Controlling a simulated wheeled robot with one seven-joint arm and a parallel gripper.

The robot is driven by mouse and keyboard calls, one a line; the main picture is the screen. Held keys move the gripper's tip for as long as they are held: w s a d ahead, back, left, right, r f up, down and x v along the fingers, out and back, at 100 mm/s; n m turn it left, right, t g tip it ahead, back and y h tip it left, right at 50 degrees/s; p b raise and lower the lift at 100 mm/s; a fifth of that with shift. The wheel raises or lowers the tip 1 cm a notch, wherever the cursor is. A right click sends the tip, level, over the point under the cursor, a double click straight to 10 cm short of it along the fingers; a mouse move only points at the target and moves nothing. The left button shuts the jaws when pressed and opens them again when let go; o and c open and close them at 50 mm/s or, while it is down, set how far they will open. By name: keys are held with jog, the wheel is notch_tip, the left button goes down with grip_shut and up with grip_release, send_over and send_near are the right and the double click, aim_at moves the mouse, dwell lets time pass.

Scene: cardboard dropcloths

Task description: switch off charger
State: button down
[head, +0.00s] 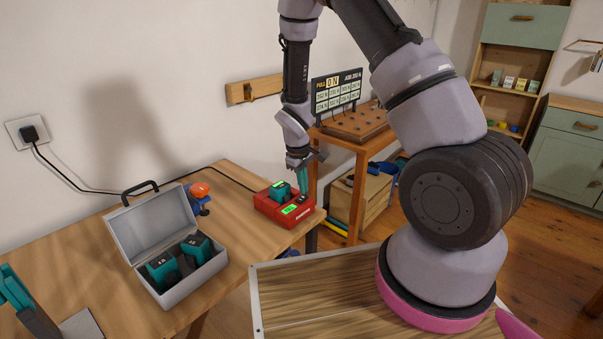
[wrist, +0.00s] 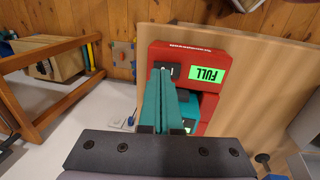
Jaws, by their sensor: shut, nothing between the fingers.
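The red charger (head: 302,218) stands near the right end of the workbench, and its red body (wrist: 181,52) fills the middle of the wrist view. A black rocker switch (wrist: 174,70) with a white mark sits beside the display. My gripper (head: 303,190) points down over the charger, its teal fingers (wrist: 163,73) shut together and empty. The fingertips are at the switch and cover part of it; I cannot tell whether they touch.
An open grey case (head: 150,235) with two teal batteries stands on the workbench (head: 110,290) left of the charger. An orange and blue object (head: 199,193) lies behind it. A black cable runs from the wall socket (head: 28,133). A pegged wooden board (head: 354,124) stands behind right.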

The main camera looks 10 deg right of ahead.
aim_at(300, 201)
jog(key=shift+w+d+f, duration=0.1)
jog(key=shift+d+f, duration=0.05)
jog(key=shift+f, duration=0.7)
jog(key=shift+d+f, duration=0.3)
jog(key=shift+f, duration=0.1)
jog(key=shift+a, duration=0.15)
jog(key=shift+s+a, duration=0.55)
jog(key=shift+s, duration=0.05)
jog(key=shift+w+a+r, duration=0.1)
jog(key=shift+a+r, duration=0.05)
jog(key=shift+r, duration=0.25)
notch_tip(300, 201, up, 14)
jog(key=shift+a, duration=0.25)
